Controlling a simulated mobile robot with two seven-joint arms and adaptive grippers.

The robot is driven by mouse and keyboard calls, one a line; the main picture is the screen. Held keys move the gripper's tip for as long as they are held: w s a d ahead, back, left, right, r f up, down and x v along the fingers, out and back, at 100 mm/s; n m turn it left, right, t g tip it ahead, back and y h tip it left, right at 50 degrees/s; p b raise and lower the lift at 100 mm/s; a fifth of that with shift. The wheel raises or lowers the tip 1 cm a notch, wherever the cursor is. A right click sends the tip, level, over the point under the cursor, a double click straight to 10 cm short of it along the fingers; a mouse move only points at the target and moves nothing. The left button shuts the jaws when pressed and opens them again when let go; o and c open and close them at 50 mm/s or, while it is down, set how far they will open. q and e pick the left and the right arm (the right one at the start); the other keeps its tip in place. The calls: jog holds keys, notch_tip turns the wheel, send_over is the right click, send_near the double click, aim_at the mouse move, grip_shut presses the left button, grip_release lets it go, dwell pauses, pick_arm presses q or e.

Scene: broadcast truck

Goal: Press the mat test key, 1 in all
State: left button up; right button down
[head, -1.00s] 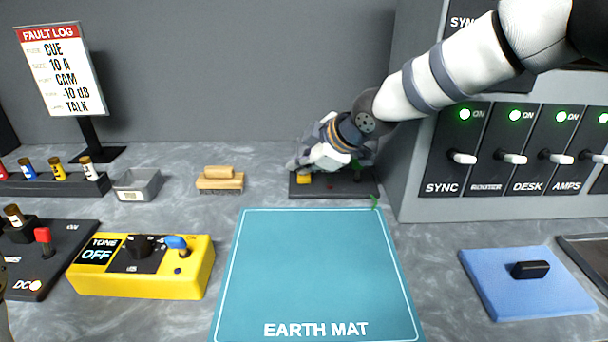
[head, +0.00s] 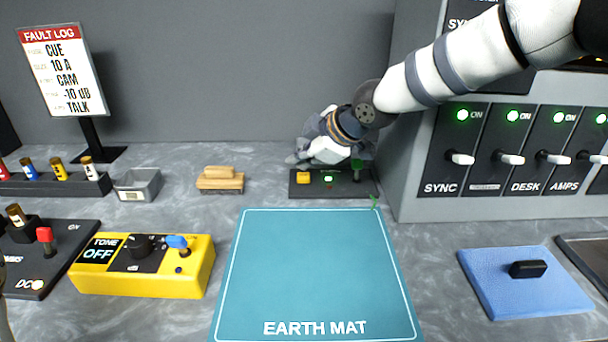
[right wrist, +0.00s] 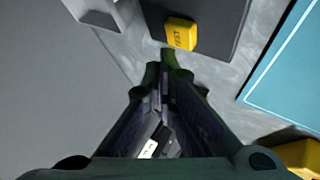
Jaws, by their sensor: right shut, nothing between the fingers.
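The yellow mat test key (head: 303,178) sits at the left end of a small black panel (head: 345,191) behind the teal earth mat (head: 315,270). A green lamp (head: 328,179) glows beside it on the panel. My right gripper (head: 293,160) is shut and empty, just above and behind the key. In the right wrist view the key (right wrist: 181,34), marked TEST, lies just beyond the closed fingertips (right wrist: 166,58), with a gap in the picture.
A wooden brush (head: 219,180) and a grey bin (head: 137,184) stand to the left. A yellow tone box (head: 142,265) is at front left, and a blue pad (head: 525,283) at front right. The switch cabinet (head: 412,190) rises close right of the panel. The mat is clear.

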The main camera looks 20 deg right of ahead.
aim_at(302, 177)
jog(key=shift+r, duration=2.5)
